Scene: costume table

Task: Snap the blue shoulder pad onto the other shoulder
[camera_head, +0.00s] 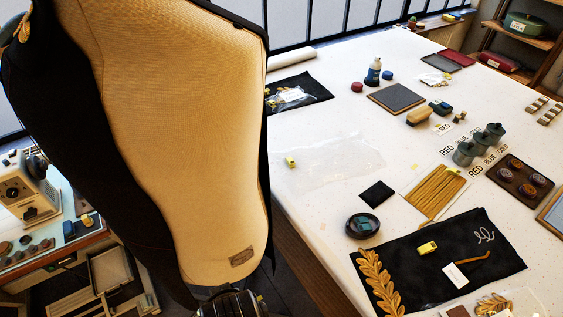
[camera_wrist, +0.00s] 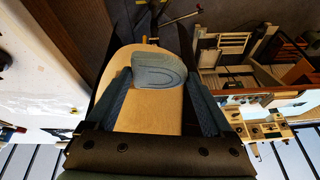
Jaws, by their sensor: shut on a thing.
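The tan dress form (camera_head: 180,130) fills the left of the head view, with a black garment (camera_head: 60,130) hanging open around it. A gold piece (camera_head: 24,30) shows at its upper left edge; the form's top is cut off. In the wrist view, my gripper (camera_wrist: 160,73) has its two fingertips at the sides of a grey-blue rounded shoulder pad (camera_wrist: 160,68). The pad is held between them, with the tan form (camera_wrist: 150,115) behind it. The gap between pad and form cannot be judged. My gripper does not show in the head view.
A white table (camera_head: 325,205) on the right holds a black cloth with gold leaf trim (camera_head: 460,235), a round dark dish (camera_head: 362,225), jars and trays. A machine (camera_head: 25,190) stands on a bench at left. A tabletop edge also shows in the wrist view (camera_wrist: 50,60).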

